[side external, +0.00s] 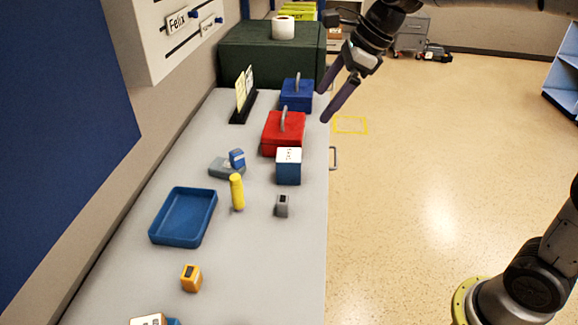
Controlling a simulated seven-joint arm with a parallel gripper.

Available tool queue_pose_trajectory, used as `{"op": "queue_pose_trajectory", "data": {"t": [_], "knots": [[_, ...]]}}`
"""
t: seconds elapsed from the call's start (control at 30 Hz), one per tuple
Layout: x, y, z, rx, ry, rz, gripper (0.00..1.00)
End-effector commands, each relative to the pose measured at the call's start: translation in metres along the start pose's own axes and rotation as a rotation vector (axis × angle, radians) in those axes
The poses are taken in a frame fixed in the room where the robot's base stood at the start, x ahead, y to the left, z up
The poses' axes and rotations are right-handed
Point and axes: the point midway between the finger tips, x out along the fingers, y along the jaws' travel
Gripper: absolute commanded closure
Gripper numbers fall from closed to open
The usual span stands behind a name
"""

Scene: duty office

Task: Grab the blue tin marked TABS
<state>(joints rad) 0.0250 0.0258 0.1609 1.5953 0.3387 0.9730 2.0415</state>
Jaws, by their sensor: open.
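A blue tin (288,174) with a white lettered top stands on the grey counter, near its right edge and just in front of the red box. Its lettering is small and I cannot read it for certain. My gripper (324,105) is open and empty, with its fingers pointing down and left. It is in the upper middle of the view, by the counter's right edge, farther back than the tin and apart from it.
A red handled box (283,131) and a blue handled box (297,96) stand behind the tin. A yellow cylinder (237,192), a small grey item (282,206), a blue tray (160,239) and an orange item (191,278) are nearer. The counter's front right is clear.

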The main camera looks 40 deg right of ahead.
Motion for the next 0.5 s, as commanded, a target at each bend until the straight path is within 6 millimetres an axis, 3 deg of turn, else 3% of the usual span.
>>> {"op": "queue_pose_trajectory", "data": {"t": [0.03,0.2,0.5], "knots": [[0.021,-0.012,0.002,0.045,0.011,0.026,0.00],[0.074,-0.030,-0.002,0.094,0.045,0.089,0.00],[0.117,-0.027,-0.016,0.110,0.083,0.133,0.00]]}}
